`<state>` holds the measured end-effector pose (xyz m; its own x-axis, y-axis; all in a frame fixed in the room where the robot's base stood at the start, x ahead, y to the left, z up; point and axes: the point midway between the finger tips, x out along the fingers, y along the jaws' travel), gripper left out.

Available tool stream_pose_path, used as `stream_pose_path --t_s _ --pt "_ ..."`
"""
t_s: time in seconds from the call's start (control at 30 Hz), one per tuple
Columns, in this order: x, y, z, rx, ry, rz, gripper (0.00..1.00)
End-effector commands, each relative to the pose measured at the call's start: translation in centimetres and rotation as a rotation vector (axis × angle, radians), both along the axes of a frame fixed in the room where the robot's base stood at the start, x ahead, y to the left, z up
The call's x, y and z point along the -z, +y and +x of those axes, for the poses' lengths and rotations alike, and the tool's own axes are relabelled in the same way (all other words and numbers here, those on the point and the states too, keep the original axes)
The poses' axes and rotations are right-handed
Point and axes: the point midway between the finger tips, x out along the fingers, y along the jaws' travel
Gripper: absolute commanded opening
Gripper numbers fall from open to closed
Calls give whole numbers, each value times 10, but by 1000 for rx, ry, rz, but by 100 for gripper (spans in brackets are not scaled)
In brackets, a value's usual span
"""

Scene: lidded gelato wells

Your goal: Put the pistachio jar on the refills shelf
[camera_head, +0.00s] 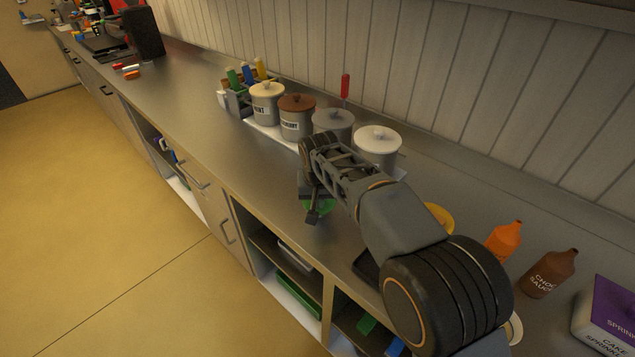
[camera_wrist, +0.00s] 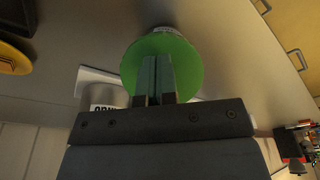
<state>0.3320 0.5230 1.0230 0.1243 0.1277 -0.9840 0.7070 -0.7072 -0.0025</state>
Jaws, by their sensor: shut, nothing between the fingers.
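A round green top (camera_head: 318,206), perhaps the pistachio jar's, shows on the counter beneath my gripper (camera_head: 313,214), partly hidden by it. In the wrist view the green disc (camera_wrist: 188,58) lies right behind the fingertips (camera_wrist: 155,75), with a pale edge at its far rim. I read no name on it. My gripper is shut and empty, its fingers over the disc; I cannot tell whether they touch it. Open shelves under the counter (camera_head: 265,243) hold a few items; no refills label is readable.
Lidded pots, cream (camera_head: 267,92), brown (camera_head: 297,104), grey (camera_head: 334,124) and white (camera_head: 377,139), stand in a row behind my arm. Orange (camera_head: 504,241) and brown (camera_head: 549,272) sauce bottles and a purple-topped box (camera_head: 612,305) stand right. The counter's front left is clear.

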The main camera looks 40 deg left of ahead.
Motion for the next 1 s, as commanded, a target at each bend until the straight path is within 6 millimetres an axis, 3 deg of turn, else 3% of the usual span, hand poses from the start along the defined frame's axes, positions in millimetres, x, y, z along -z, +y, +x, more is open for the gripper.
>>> stream_pose_path --t_s 0.03,0.67,1.0 --pt "10 -2 -1 0 9 -18 0" --pt "10 -2 -1 0 9 -18 0" --pt "-8 -2 -1 1 7 -14 0"
